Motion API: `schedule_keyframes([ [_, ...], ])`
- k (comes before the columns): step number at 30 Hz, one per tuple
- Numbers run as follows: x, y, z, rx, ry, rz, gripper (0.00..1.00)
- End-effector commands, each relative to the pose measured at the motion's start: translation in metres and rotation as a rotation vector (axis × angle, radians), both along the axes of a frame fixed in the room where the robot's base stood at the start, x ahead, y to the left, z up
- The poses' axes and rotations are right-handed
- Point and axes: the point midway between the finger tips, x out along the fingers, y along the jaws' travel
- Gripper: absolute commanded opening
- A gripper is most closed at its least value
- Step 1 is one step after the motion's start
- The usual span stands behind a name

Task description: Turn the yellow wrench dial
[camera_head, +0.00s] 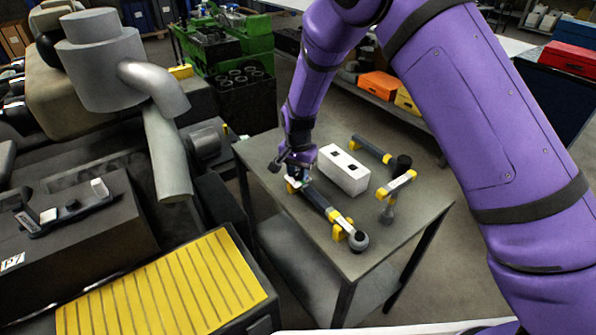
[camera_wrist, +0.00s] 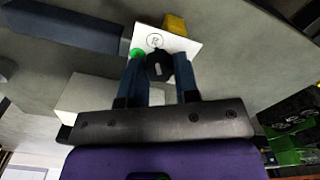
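A long wrench with a dark blue shaft (camera_head: 320,200) lies across yellow supports on the grey table, its round head (camera_head: 358,241) at the near end. My gripper (camera_head: 297,170) is over the wrench's far left end. In the wrist view, a dark round dial (camera_wrist: 159,66) with a pale mark sits on a white plate (camera_wrist: 160,40) with a letter R and a green spot. The two blue fingers of my gripper (camera_wrist: 159,75) flank the dial closely and appear to touch both its sides. The contact faces are hidden.
A second wrench (camera_head: 372,150) and a yellow-ended stand (camera_head: 397,184) are at the right. A yellow ribbed cover (camera_head: 165,290) and engine parts are at the left.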

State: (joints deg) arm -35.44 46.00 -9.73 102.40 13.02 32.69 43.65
Motion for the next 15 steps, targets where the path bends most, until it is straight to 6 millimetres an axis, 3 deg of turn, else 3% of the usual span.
schedule_keyframes([
  [1, 0.0002, 0.0001, 0.0002, 0.001, 0.0, 0.0, 0.41],
  [3, 0.0001, 0.0002, 0.0002, 0.001, 0.0, 0.001, 0.53],
  [15, 0.0004, 0.0002, 0.0091, 0.0, -0.001, 0.001, 0.53],
])
